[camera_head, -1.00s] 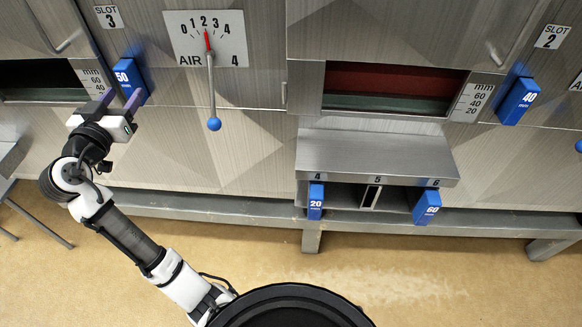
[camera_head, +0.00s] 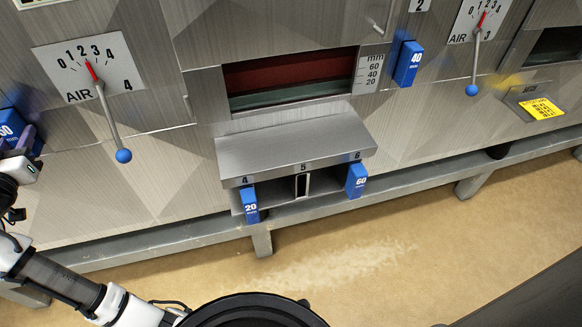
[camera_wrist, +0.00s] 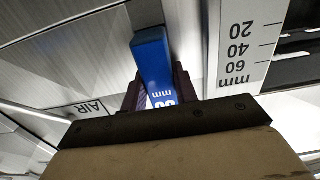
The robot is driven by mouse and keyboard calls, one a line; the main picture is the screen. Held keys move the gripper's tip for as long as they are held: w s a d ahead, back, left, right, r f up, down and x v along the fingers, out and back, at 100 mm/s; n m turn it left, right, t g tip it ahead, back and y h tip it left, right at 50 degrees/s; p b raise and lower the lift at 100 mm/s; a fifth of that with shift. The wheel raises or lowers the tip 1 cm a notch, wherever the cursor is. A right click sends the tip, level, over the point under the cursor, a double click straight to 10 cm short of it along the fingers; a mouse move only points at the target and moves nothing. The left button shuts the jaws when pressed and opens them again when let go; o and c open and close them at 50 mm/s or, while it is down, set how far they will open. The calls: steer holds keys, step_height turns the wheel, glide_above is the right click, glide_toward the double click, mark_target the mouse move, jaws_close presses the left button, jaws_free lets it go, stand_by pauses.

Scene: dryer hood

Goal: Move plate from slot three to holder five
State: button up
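The blue plate in slot three (camera_head: 13,124) is at the left edge of the head view, partly cut off. In the wrist view the blue plate (camera_wrist: 154,62) stands against the panel beside a mm scale, its label upside down. My gripper (camera_wrist: 158,86) has one dark finger close on each side of the plate, with no clear gap, and looks shut on it. In the head view my gripper (camera_head: 24,146) is partly cut off. Holder five (camera_head: 302,185) is the middle place under the steel ledge and shows a narrow upright piece but no blue plate.
Blue plate 20 (camera_head: 250,206) hangs at holder four and blue plate 60 (camera_head: 356,181) at holder six. Blue plate 40 (camera_head: 408,64) is at slot two. The air lever (camera_head: 113,126) hangs between my gripper and the holders. The steel ledge (camera_head: 295,143) juts out above the holders.

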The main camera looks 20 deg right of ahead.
jaws_close()
steer(key=shift+o, duration=0.5)
jaws_free()
jaws_close()
steer(key=shift+s, duration=0.15)
steer(key=s+a+b, duration=0.1)
steer(key=s, duration=1.1)
steer(key=shift+s+b, duration=0.35)
stand_by(1.5)
steer(key=shift+s, duration=0.15)
stand_by(0.9)
